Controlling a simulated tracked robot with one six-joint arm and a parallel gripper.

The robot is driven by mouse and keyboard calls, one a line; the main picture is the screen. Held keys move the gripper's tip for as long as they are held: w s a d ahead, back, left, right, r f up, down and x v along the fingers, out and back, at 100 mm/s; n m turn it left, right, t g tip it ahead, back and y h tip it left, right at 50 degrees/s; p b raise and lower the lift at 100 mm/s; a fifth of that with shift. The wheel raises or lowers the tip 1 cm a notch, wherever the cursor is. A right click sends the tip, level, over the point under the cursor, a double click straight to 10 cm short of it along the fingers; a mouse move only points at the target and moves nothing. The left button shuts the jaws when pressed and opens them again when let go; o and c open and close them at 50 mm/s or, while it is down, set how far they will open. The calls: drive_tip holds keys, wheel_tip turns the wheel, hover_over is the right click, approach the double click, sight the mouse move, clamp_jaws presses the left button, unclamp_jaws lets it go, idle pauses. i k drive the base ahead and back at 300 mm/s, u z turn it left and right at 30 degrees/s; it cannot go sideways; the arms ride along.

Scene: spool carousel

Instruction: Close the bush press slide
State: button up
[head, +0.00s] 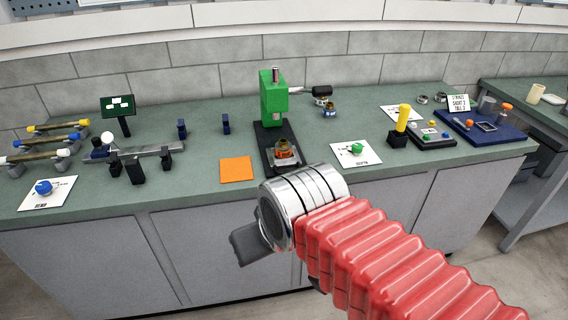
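The bush press (272,98) is a green upright column on a long black base, standing near the middle of the bench. What looks like its slide (286,156) is at the front end of the black base, forward of the green head, with an orange and brass-coloured piece on it. My gripper (244,246) is in front of the bench edge, below and left of the slide and apart from it. Only a dark grey part of it shows beside my silver wrist; its fingers are mostly hidden. My wrist is close to the front of the press base in the picture.
An orange square (237,169) lies left of the press. A white card with a green knob (356,149) lies right. A yellow-handled lever (403,118) stands farther right. Black-and-grey fixtures (140,160) fill the left.

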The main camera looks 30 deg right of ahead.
sight(275, 163)
drive_tip(key=i, duration=0.95)
drive_tip(key=z, duration=0.05)
